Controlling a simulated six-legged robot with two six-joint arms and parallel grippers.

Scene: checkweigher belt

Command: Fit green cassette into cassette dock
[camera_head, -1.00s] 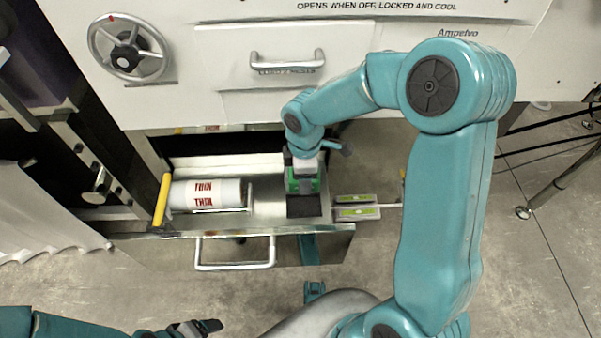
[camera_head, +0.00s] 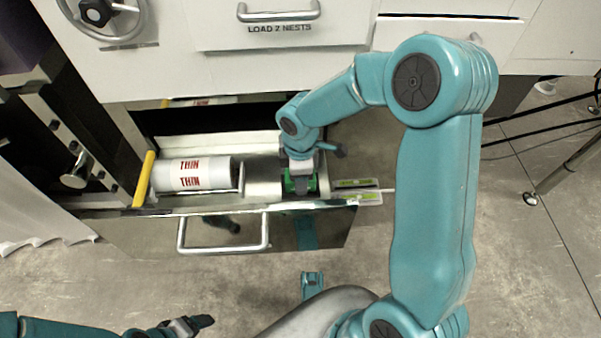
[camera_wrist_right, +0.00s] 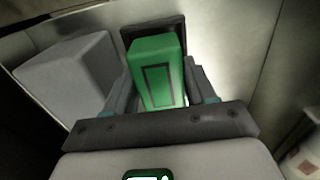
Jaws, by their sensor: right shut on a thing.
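The green cassette (camera_wrist_right: 158,75) is between the fingers of my right gripper (camera_wrist_right: 160,95) in the right wrist view. In the head view only small green parts of the cassette (camera_head: 289,184) show beside the gripper (camera_head: 300,178). The dark cassette dock (camera_wrist_right: 152,30) shows behind the cassette's far end in the wrist view. The cassette overlaps the dock in that view, and I cannot tell how deep it sits. In the head view the gripper hides most of the dock. My left gripper (camera_head: 190,325) is low at the left, away from the drawer; its jaw opening is unclear.
The open drawer (camera_head: 210,203) has a front handle (camera_head: 222,248). A white roll (camera_head: 190,175) and a yellow bar (camera_head: 144,178) are at its left. Green-labelled pieces (camera_head: 356,190) lie right of the gripper. A grey block (camera_wrist_right: 65,80) stands beside the cassette in the wrist view.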

